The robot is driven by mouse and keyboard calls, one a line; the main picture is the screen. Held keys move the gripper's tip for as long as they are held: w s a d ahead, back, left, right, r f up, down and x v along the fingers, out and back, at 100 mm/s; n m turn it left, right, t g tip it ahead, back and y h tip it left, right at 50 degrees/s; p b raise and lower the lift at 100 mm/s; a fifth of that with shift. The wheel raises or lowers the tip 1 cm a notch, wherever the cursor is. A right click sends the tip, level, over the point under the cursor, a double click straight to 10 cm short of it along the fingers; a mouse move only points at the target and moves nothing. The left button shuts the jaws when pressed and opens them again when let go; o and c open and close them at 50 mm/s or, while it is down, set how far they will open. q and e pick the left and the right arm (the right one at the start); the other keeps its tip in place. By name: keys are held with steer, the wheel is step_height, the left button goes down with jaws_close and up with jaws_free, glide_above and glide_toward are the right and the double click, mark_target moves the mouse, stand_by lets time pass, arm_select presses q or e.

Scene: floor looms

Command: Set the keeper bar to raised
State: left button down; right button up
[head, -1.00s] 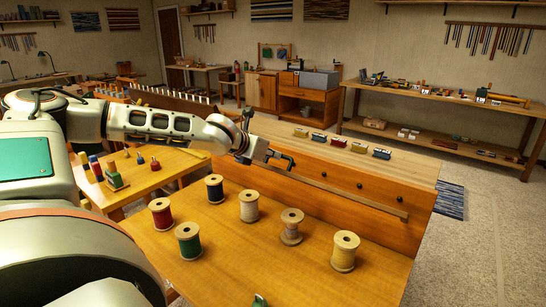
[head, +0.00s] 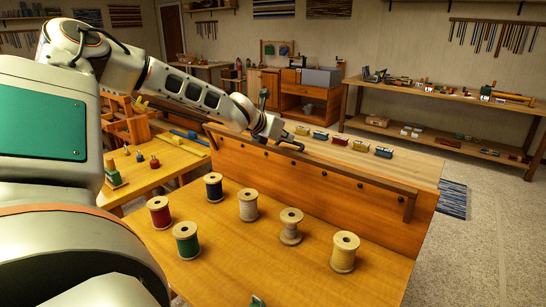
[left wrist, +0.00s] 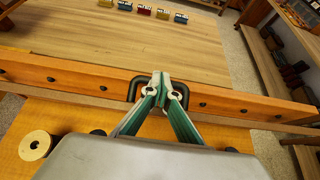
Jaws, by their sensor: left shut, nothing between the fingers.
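The keeper bar (head: 345,171) is a long wooden bar along the upper front edge of the bench. It lies just above a row of dark knobs, and a short arm hangs from its right end. Its dark looped handle shows in the left wrist view (left wrist: 133,90). My left gripper (head: 284,144) is at the bar. In the left wrist view its green and grey fingers (left wrist: 161,80) are shut together at the handle, with nothing seen between them. The fingers cover part of the handle, so contact is unclear.
Several thread spools, including a yellow one (head: 344,252), stand on the lower surface before the bench. Small coloured blocks (head: 337,141) sit on the bench top. A side table (head: 160,175) is at left. Open floor lies at right.

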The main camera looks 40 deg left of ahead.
arm_select(q)
steer(key=shift+w+a, duration=0.1)
steer(key=shift+w, duration=1.25)
steer(key=shift+a, duration=0.1)
